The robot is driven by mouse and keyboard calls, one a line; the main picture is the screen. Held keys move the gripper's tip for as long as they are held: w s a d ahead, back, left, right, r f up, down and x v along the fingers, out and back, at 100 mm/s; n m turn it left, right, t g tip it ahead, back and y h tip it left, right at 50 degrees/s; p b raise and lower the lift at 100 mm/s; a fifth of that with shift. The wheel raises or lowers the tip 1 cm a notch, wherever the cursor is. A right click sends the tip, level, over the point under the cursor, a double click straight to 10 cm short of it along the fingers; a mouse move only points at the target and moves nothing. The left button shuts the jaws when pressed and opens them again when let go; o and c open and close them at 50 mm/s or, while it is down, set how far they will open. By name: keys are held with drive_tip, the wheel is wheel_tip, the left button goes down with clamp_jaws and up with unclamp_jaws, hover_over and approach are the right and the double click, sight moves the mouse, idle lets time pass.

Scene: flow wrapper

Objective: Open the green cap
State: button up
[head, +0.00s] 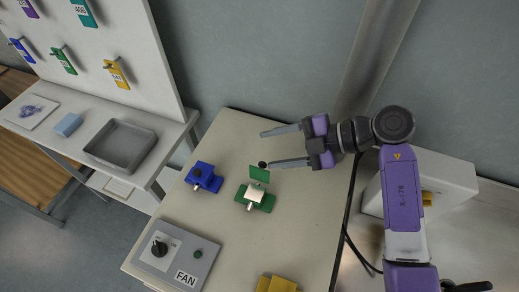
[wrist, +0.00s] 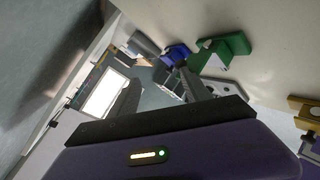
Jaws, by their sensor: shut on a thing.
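The green cap device (head: 266,200) sits on the beige table, with a pale block on its base. Its green plate (head: 259,174) stands raised behind the block, and a black knob (head: 262,165) shows just above the plate. The device also shows in the wrist view (wrist: 233,45). My gripper (head: 266,149) is just beyond the plate. Its two fingers are wide apart, with nothing visible between them. The nearer fingertip is right beside the knob; I cannot tell whether they touch.
A blue device (head: 204,178) stands left of the green one. A yellow device (head: 277,284) is at the front edge. A grey FAN panel (head: 182,258) lies at front left. A grey tray (head: 121,145) is on the side bench. The table's far left corner is clear.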

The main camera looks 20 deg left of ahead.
drive_tip(key=d, duration=0.1)
drive_tip(key=d+r, duration=0.1)
drive_tip(key=d, duration=0.1)
drive_tip(key=shift+s, duration=0.15)
idle(1.0)
